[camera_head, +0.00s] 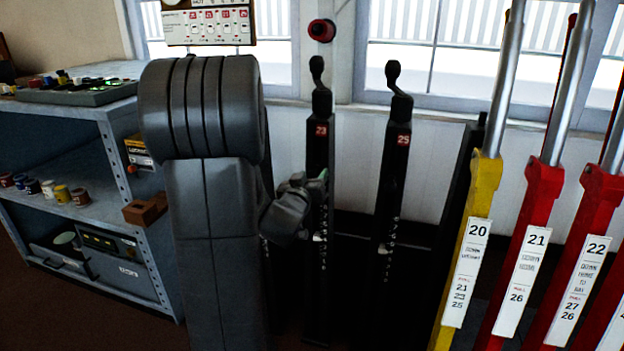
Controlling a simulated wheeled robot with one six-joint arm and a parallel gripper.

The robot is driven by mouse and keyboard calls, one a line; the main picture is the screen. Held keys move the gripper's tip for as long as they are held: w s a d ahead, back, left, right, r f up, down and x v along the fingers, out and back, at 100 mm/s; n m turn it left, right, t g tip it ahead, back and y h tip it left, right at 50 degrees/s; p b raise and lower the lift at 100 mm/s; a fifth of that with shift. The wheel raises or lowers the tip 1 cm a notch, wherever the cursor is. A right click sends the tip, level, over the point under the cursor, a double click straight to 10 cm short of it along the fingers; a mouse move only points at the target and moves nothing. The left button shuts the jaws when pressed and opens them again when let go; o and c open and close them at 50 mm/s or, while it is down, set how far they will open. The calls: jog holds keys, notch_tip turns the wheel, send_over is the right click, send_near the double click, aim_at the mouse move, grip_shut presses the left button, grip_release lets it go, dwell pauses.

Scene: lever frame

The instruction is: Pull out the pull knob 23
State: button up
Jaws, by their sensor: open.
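The black post (318,160) with a small red plate that seems to read 23 stands near the middle of the head view. A dark crank-shaped handle (317,75) tops it. A small pale fitting (319,238) shows lower on the post; I cannot tell which part is the pull knob. My gripper (318,184) is open at the post's left side, about mid-height, below the red plate. My grey arm hides what lies behind it. The fingers are small and dark, and I cannot tell whether they touch the post.
A similar black post (393,165) marked 25 stands close on the right. Yellow lever 20 (480,185) and red levers 21 (540,190) and 22 (600,195) stand farther right. A grey shelf unit (108,130) is at the left. A red round button (322,30) is on the wall.

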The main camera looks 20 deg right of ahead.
jog(key=shift+w+d, duration=0.15)
grip_shut()
jog(key=shift+v, duration=1.3)
jog(key=shift+c, duration=2.2)
grip_release()
jog(key=shift+f, duration=0.1)
jog(key=o, duration=0.4)
jog(key=shift+o, duration=0.2)
jog(key=p+v, duration=0.2)
jog(key=v, duration=1.2)
jog(key=shift+w, duration=0.1)
